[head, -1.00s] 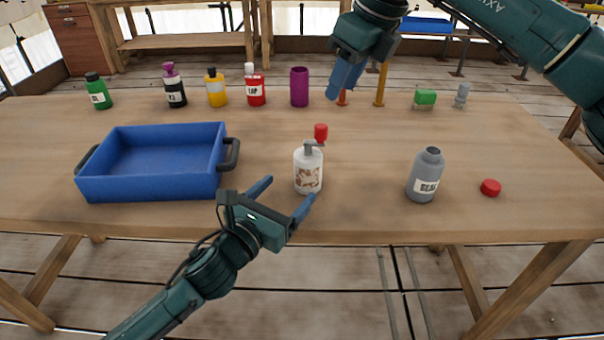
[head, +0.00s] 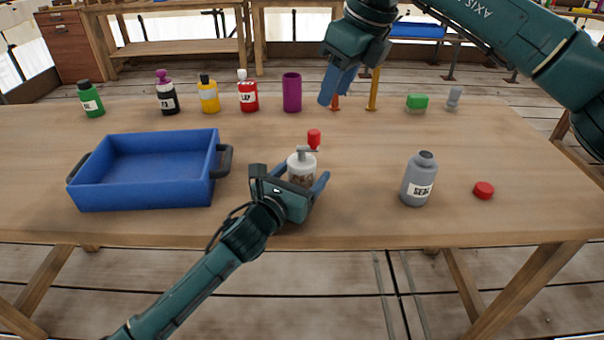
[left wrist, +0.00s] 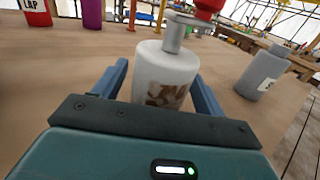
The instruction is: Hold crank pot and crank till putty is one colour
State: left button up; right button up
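The crank pot (head: 302,170) stands upright on the table, a white pot with a grey crank and a red knob (head: 314,137). It also shows in the left wrist view (left wrist: 165,75), with patchy brown and white putty seen through its front. My left gripper (head: 304,176) is open, with one finger on each side of the pot. In the left wrist view (left wrist: 165,80) gaps show between the fingers and the pot. My right gripper (head: 338,86) is raised above the far part of the table, behind the knob, with its blue fingers pointing down; their gap is hard to see.
A blue tray (head: 75,195) stands left of the pot. A grey bottle (head: 419,180) and a red cap (head: 483,190) are to the right. Several bottles and a purple cup (head: 292,92) line the back. Table between pot and grey bottle is clear.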

pick_arm(q)
jog(key=c, duration=0.9)
jog(key=shift+c, duration=0.3)
dwell(0.3)
